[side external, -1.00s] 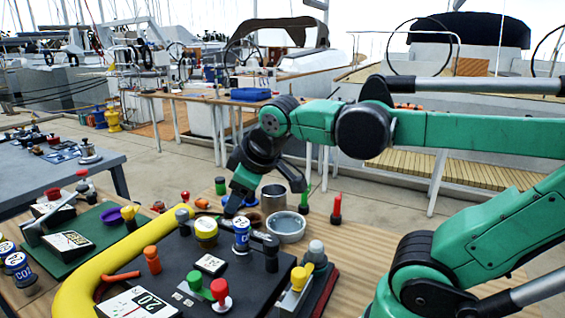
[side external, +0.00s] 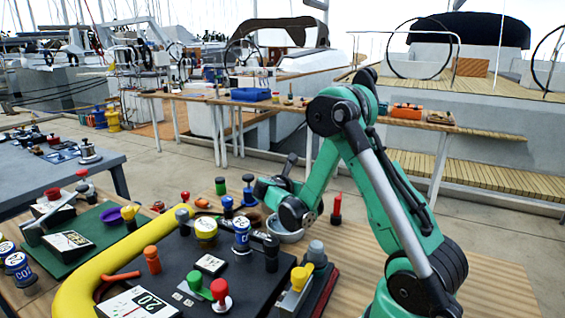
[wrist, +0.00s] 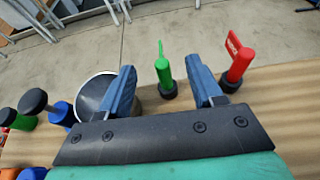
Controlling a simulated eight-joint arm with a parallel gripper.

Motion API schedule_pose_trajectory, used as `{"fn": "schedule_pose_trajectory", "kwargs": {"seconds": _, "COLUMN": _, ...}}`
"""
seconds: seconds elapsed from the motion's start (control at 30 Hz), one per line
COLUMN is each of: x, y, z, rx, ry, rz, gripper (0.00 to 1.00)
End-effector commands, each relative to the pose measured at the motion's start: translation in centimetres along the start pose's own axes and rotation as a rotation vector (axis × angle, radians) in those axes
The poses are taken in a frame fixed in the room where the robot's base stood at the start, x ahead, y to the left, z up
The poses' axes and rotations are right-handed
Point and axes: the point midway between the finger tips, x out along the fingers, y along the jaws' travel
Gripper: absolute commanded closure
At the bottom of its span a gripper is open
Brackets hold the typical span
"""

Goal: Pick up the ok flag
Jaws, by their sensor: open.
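A green flag (wrist: 163,72) on a dark round base stands upright on the wooden table in the wrist view; I take it as the ok flag, though no lettering on it can be read. My gripper (wrist: 161,66) is open, its two blue fingers apart. The flag appears in the gap between them, beyond the palm, and neither finger visibly touches it. A red flag (wrist: 238,58) with pale lettering stands just right of the right finger. It also shows in the side view (side external: 336,211). The green flag is hidden behind my arm in the side view.
A metal pot (wrist: 93,88) stands beside and partly behind the left finger. Green and blue black-topped items (wrist: 34,102) stand farther left. In the side view, a dark panel (side external: 215,285) with several knobs lies in front. Bare wood (side external: 370,265) is to the right.

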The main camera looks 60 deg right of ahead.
Motion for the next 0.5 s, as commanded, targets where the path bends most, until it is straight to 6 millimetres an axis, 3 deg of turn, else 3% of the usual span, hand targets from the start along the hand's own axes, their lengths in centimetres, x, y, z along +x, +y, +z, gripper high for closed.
{"fn": "schedule_pose_trajectory", "kwargs": {"seconds": 0.13, "x": 0.7, "y": 0.0, "z": -1.3, "rx": 0.001, "ry": 0.000, "rz": 0.000, "gripper": 0.41}}
{"fn": "schedule_pose_trajectory", "kwargs": {"seconds": 0.5, "x": 5.3, "y": 0.0, "z": -1.4, "rx": 0.003, "ry": 0.001, "rz": -0.001, "gripper": 0.41}}
